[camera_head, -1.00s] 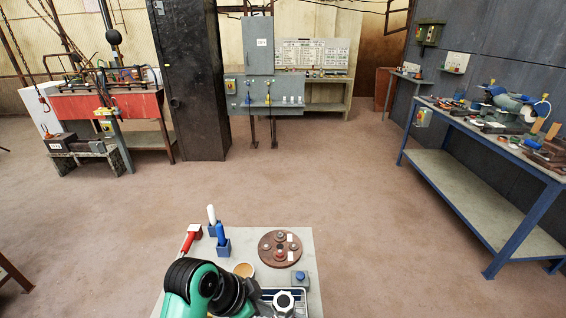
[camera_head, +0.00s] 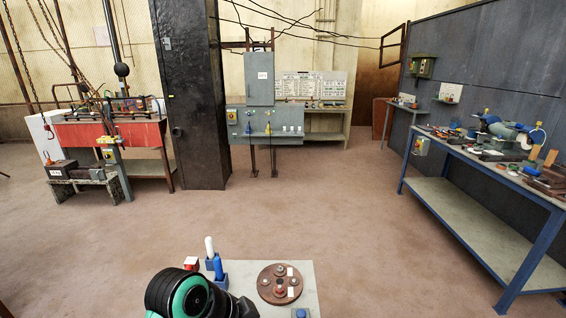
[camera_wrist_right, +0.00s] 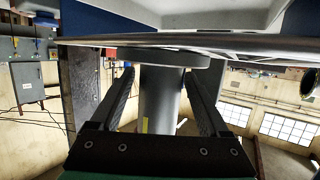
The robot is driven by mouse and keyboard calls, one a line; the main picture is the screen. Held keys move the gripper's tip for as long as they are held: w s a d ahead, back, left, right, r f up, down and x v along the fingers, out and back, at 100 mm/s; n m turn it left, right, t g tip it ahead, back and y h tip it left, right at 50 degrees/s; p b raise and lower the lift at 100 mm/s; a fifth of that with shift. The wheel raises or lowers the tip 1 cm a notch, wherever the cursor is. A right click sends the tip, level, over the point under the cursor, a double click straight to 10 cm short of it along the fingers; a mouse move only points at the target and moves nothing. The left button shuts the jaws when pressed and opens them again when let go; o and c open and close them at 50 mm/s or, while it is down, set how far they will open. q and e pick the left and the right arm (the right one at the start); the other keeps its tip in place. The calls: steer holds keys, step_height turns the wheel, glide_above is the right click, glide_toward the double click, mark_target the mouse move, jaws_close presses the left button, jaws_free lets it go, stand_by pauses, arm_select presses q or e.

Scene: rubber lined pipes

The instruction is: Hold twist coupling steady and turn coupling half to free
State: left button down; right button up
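In the right wrist view, the two dark fingers of my right gripper (camera_wrist_right: 160,95) stand on either side of an upright grey cylinder (camera_wrist_right: 158,105), which may be part of the coupling. A thin gap shows at its left side; I cannot tell whether the fingers touch it. A wider grey disc (camera_wrist_right: 165,55) lies across the cylinder's upper end in the picture. No coupling can be made out in the head view. A green and black arm part of mine covers the bottom there; its gripper is hidden. My left gripper is not seen.
On the near table (camera_head: 303,275) are a brown round plate (camera_head: 264,288) with small round parts, a white handle (camera_head: 210,246) and blue handle (camera_head: 218,267) in blue holders, a red piece (camera_head: 191,264) and a blue block (camera_head: 300,313). Open floor lies beyond.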

steer(key=shift+o, duration=0.9)
